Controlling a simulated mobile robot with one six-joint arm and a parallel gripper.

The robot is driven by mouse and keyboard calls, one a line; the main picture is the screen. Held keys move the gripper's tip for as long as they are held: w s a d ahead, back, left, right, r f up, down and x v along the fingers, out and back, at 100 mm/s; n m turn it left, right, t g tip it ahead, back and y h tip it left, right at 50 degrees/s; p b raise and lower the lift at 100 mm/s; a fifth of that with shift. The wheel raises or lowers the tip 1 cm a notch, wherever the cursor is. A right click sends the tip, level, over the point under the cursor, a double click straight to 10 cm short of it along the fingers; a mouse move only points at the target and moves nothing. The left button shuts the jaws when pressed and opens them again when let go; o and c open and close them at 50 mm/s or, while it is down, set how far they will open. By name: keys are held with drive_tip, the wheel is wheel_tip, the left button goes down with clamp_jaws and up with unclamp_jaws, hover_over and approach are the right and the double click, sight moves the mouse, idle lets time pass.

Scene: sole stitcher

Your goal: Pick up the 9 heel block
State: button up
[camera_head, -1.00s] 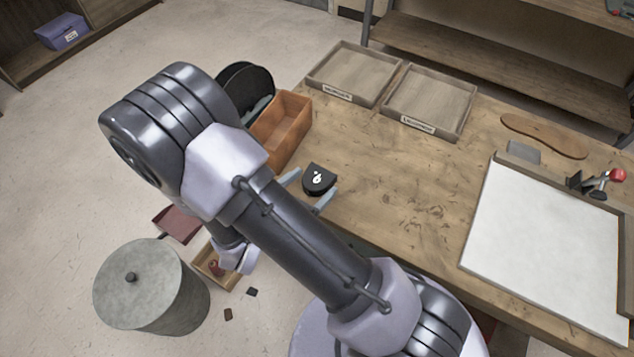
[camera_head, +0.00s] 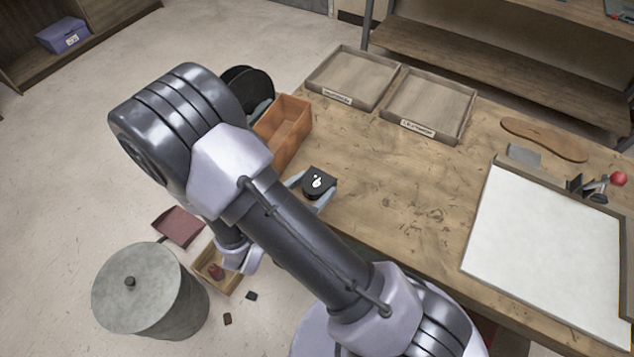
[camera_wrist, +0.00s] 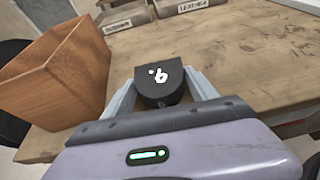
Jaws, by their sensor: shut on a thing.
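The heel block (camera_head: 318,184) is a black D-shaped block with a white mark on top, at the near left edge of the wooden table. My gripper (camera_head: 308,192) is shut on the heel block, with one pale finger on each side. In the wrist view my gripper (camera_wrist: 163,92) has its fingers against the block's sides. I cannot tell whether the block touches the table.
An orange-brown wooden box (camera_head: 284,130) stands close to the left of the block. Two labelled trays (camera_head: 352,77) (camera_head: 428,104) lie at the back. A white board (camera_head: 545,255) and a sole shape (camera_head: 543,140) lie to the right. The table's middle is clear.

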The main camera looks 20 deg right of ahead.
sight(313, 186)
wheel_tip(313, 186, up, 7)
drive_tip(key=p, duration=0.6)
drive_tip(key=shift+r, duration=0.1)
